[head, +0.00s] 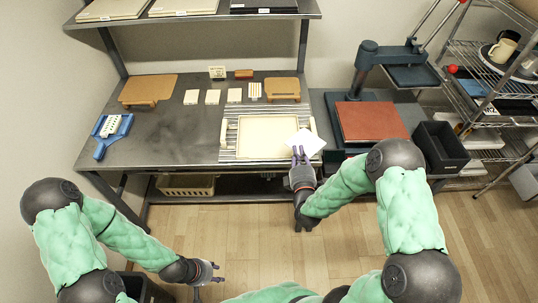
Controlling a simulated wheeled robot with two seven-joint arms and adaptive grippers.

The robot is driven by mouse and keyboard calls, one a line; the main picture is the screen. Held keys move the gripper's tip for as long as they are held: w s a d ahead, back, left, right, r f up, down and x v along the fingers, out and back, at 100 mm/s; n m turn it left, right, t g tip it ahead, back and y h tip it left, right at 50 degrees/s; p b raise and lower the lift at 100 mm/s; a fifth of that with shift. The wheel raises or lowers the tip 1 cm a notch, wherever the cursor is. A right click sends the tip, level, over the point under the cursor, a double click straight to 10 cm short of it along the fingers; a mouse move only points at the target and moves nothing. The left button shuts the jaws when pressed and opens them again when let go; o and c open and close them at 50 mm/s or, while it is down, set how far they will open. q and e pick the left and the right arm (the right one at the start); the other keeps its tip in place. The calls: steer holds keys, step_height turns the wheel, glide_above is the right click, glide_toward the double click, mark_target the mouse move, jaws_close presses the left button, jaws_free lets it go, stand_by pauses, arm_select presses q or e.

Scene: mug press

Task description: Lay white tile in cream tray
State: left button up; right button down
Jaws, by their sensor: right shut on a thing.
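The white tile (309,141) is held at the tips of my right gripper (300,155), which is shut on it. The tile is over the right part of the cream tray (262,122); whether it touches the tray, I cannot tell. The cream tray lies on a slatted metal rack on the grey bench, and its visible inside is bare. My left gripper (207,275) is low at the bottom left, over the floor, away from the bench, with nothing seen in it; its finger opening is too small to judge.
Several small white tiles (212,97) and two wooden boards (148,89) lie along the bench (150,130). A blue holder (112,133) is at the left. A press with a red-brown plate (370,121) and a black bin (441,147) stand at the right.

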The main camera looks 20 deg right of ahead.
steer(key=shift+w+d+r+h, duration=0.25)
steer(key=shift+d+r+h, duration=0.05)
steer(key=shift+r, duration=0.1)
steer(key=shift+w+a+f, duration=0.15)
steer(key=shift+w+a, duration=0.05)
steer(key=shift+w, duration=0.05)
steer(key=w+a+f+b, duration=0.1)
steer(key=w+a+f, duration=0.1)
steer(key=a+f, duration=0.1)
steer(key=w+a+f+b, duration=0.2)
steer(key=a+f, duration=0.1)
steer(key=a, duration=0.1)
steer(key=w+a+f+b, duration=0.1)
steer(key=w+a+f, duration=0.1)
steer(key=a+f, duration=0.2)
steer(key=shift+w+a, duration=0.15)
steer(key=shift+w, duration=0.1)
steer(key=shift+f+b, duration=0.75)
steer(key=shift+f, duration=0.5)
